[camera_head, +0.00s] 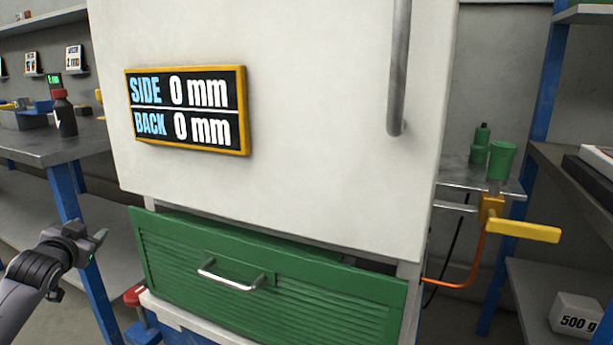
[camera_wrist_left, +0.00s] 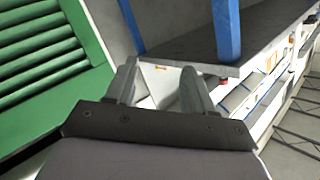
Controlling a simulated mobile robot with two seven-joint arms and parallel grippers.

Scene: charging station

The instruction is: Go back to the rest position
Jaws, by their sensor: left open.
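My left gripper (camera_head: 98,240) is at the left of the head view, in front of the blue leg of the workbench and left of the green drawer. In the left wrist view its two fingers (camera_wrist_left: 158,88) stand apart with nothing between them. The gripper is clear of the drawer and touches nothing that I can see. My right gripper does not show in either view.
A white cabinet (camera_head: 300,120) with a "SIDE 0 mm, BACK 0 mm" sign (camera_head: 187,110) fills the middle. Its green drawer (camera_head: 300,290) has a metal handle (camera_head: 231,277). A workbench (camera_head: 60,145) stands left. A yellow lever (camera_head: 523,231) and a 500 g block (camera_head: 577,316) are right.

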